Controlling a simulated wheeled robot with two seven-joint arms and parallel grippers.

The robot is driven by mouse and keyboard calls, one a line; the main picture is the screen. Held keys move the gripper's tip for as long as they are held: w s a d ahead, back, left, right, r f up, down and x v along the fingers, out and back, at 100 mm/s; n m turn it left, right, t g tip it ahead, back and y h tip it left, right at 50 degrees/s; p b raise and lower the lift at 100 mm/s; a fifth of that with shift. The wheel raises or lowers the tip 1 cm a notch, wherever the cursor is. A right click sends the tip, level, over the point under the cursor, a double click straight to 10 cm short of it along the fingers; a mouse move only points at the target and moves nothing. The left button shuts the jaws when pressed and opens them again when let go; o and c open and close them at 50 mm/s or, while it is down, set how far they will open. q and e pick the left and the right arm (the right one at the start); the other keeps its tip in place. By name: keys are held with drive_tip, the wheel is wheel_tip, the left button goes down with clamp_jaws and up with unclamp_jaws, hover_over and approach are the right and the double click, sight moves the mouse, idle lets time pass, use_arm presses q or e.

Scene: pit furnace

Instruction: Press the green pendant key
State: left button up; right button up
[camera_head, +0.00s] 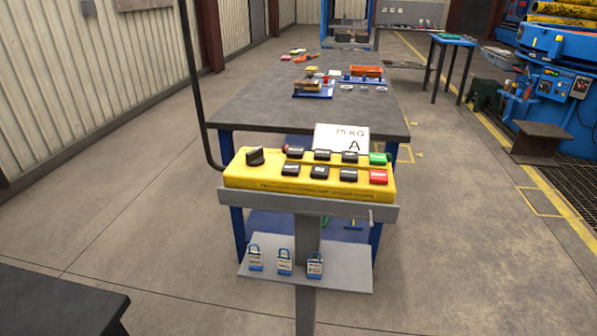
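The yellow pendant (234,178) lies on a grey stand in the middle of the head view. The green key (379,159) is at the far right of its back row, directly behind a red key (378,177). Several black keys (320,173) fill the rest of the two rows. A black rotary knob (255,156) sits at the pendant's left end. Nothing covers the green key. Neither of my grippers shows in this view.
A white card (341,137) marked "75 KG A" stands behind the keys. Blue padlocks (285,262) sit on the stand's lower shelf (345,263). A long grey workbench (250,103) with parts is behind. A dark tabletop (60,305) is at lower left. Floor at right is open.

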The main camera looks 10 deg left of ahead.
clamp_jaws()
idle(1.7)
